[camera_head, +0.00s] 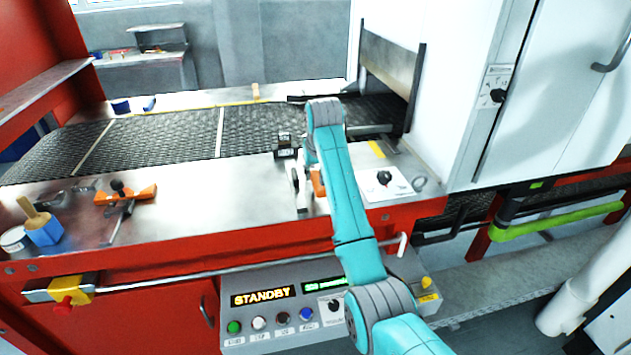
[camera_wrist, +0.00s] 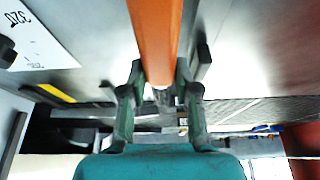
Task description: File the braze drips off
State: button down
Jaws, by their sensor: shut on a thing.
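My gripper (camera_wrist: 160,92) is shut on an orange bar-like thing (camera_wrist: 156,35), likely a tool handle, in the wrist view. Its far end runs out of the top of that view, so I cannot tell what it carries. In the head view the orange thing (camera_head: 318,183) shows beside my arm, over the metal deck, and my arm hides much of my gripper. The dark mesh belt (camera_head: 180,140) lies beyond the deck. No braze drips can be made out.
An orange toggle clamp (camera_head: 130,195) and a blue cup (camera_head: 45,232) with a wooden-handled brush stand on the deck (camera_head: 225,195) at left. A small black block (camera_head: 286,146) stands near the belt edge. A control panel (camera_head: 285,315) reads STANDBY. A white cabinet (camera_head: 475,90) rises at right.

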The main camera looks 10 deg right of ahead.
jog(key=shift+r, duration=1.8)
